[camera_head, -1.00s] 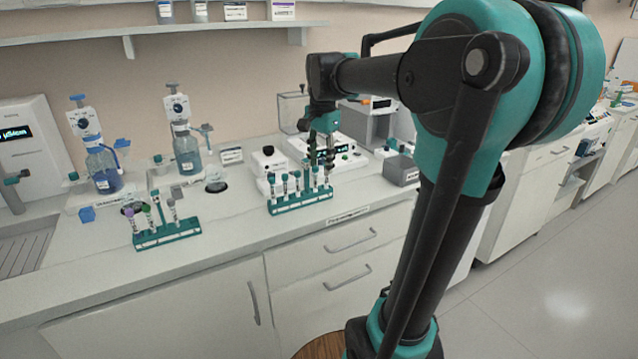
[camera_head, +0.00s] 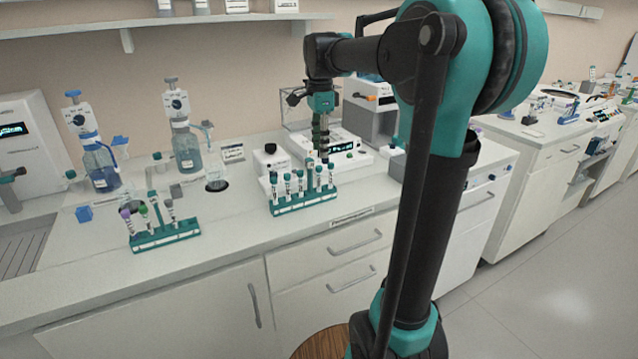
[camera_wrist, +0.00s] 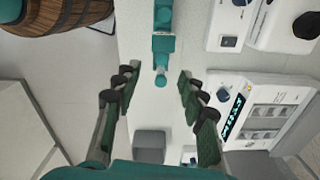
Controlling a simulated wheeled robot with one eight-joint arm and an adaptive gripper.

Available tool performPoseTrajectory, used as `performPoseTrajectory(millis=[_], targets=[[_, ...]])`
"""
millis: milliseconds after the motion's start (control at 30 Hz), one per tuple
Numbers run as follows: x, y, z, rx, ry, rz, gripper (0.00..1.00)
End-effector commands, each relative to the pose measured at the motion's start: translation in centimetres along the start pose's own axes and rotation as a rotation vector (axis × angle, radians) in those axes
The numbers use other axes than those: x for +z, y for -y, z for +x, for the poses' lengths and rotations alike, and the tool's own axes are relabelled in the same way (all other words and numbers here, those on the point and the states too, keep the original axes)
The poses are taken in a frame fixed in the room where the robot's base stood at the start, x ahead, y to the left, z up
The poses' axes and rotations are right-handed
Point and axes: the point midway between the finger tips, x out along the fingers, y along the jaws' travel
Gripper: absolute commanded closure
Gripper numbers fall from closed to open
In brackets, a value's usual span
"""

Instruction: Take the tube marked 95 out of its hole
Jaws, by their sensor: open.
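A teal rack (camera_head: 305,204) stands on the counter and holds several upright tubes with teal caps. The number 95 cannot be read on any tube. My gripper (camera_head: 321,156) points down just above or behind the right end of the rack. In the wrist view my gripper (camera_wrist: 156,95) is open and empty, its fingers spread wide. One teal-capped tube (camera_wrist: 160,80) shows at the near end of the rack (camera_wrist: 163,43), between and slightly beyond the fingers; neither finger appears to touch it. The rest of the rack runs out of the top of that view.
A second teal rack (camera_head: 165,236) with several tubes stands to the left. White instruments (camera_head: 342,149) stand behind my gripper, and a grey box (camera_wrist: 150,143) shows below in the wrist view. Bottles with dispensers (camera_head: 186,148) stand at the back left. The counter between the racks is clear.

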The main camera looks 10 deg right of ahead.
Motion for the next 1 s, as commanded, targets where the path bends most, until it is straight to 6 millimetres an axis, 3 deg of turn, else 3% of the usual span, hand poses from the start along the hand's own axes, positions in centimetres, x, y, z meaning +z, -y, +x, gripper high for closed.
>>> performPoseTrajectory(millis=[100, 367, 700, 1000], targets=[[0.0, 0.0, 1.8, 0.0, 0.0, 0.0, 0.58], [0.1, 0.1, 3.6, 0.0, 0.0, -0.001, 0.58], [0.2, 0.3, 7.8, 0.0, 0.0, 0.0, 0.58], [0.3, 0.3, 8.3, 0.0, 0.0, -0.001, 0.58]])
